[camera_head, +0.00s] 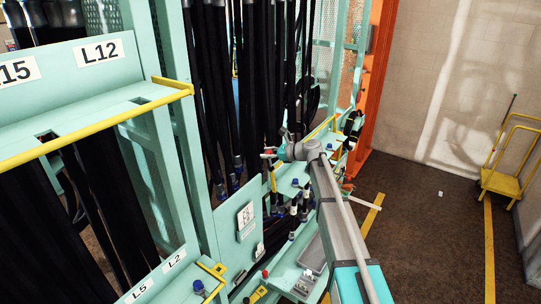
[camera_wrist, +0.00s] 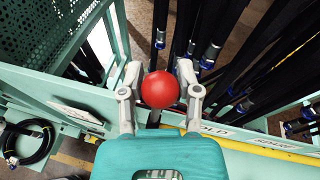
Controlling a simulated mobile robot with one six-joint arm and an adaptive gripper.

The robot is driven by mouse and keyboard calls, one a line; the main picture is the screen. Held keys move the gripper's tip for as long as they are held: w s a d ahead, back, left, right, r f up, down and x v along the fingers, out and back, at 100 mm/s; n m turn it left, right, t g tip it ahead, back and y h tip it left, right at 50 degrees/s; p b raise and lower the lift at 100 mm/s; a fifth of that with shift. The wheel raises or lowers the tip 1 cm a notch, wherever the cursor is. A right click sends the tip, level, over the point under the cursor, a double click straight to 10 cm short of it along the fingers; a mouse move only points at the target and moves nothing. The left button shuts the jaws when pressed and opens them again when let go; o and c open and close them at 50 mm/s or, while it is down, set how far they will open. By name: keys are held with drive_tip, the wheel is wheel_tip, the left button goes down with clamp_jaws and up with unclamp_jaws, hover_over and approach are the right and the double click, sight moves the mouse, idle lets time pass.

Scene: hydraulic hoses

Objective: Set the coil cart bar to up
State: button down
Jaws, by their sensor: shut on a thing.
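A round red knob (camera_wrist: 160,90) sits between the two fingers of my gripper (camera_wrist: 160,76) in the wrist view, with a finger against each side. A thin stem shows just beyond the knob, and the rest of what it is fixed to is hidden. In the head view my gripper (camera_head: 282,149) is at the teal hose rack, with a small red spot (camera_head: 268,152) beside it that looks like the same knob. I cannot tell from these views whether this knob belongs to the coil cart bar, or how that bar is set.
Black hoses (camera_head: 240,90) hang close behind my gripper. A teal ledge with a yellow edge (camera_wrist: 265,147) runs beside it in the wrist view. A coiled black hose (camera_wrist: 28,160) lies at lower left.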

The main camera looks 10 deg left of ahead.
drive_tip(key=shift+w, duration=0.2)
drive_tip(key=c, duration=0.6)
unclamp_jaws()
drive_tip(key=o, duration=0.3)
drive_tip(key=shift+w+f, duration=0.15)
drive_tip(key=shift+s+d+f, duration=0.25)
drive_tip(key=s+d+f+n+g+h+b, duration=0.2)
drive_tip(key=s+d+f+n+h+b, duration=0.5)
drive_tip(key=s+d+f, duration=0.8)
drive_tip(key=s+d+f+n+g+h+b, duration=0.1)
drive_tip(key=s+d+f+n+h+b, duration=0.6)
drive_tip(key=s, duration=1.5)
drive_tip(key=d+f+n+b, duration=0.5)
drive_tip(key=d+f, duration=0.3)
drive_tip(key=f, duration=0.3)
drive_tip(key=shift+d+f+g+b, duration=0.15)
drive_tip(key=shift+f+g+b, duration=0.25)
drive_tip(key=shift+b, duration=0.45)
